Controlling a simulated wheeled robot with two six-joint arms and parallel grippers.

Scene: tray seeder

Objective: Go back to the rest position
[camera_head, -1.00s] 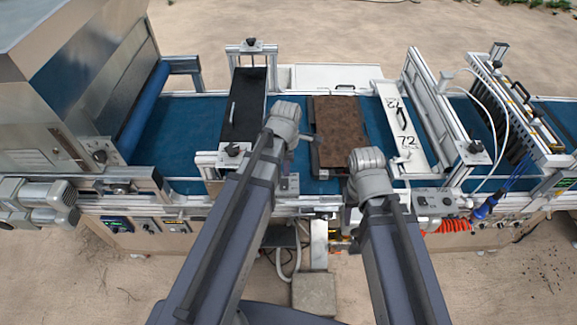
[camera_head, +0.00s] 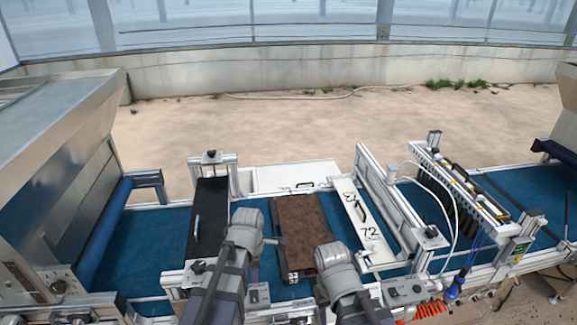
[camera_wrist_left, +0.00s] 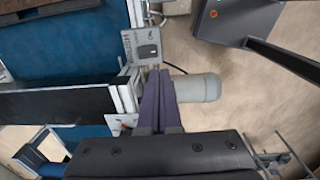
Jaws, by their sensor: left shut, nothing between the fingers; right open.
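My left gripper (camera_wrist_left: 158,78) shows in the left wrist view with its two dark fingers together and nothing between them. Its tips appear close to a grey control box with a black knob (camera_wrist_left: 148,48); I cannot tell whether they touch. In the head view both my arms come up from the bottom edge and bend at grey joints in front of the blue conveyor (camera_head: 150,236). The right fingers do not show in either view.
A soil-filled tray (camera_head: 303,225) lies on the conveyor between a black crosspiece (camera_head: 208,222) and a white plate marked 72 (camera_head: 363,222). A metal hopper (camera_head: 62,165) stands at the left. A white frame with hoses (camera_head: 455,185) stands at the right. Bare sandy ground lies behind.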

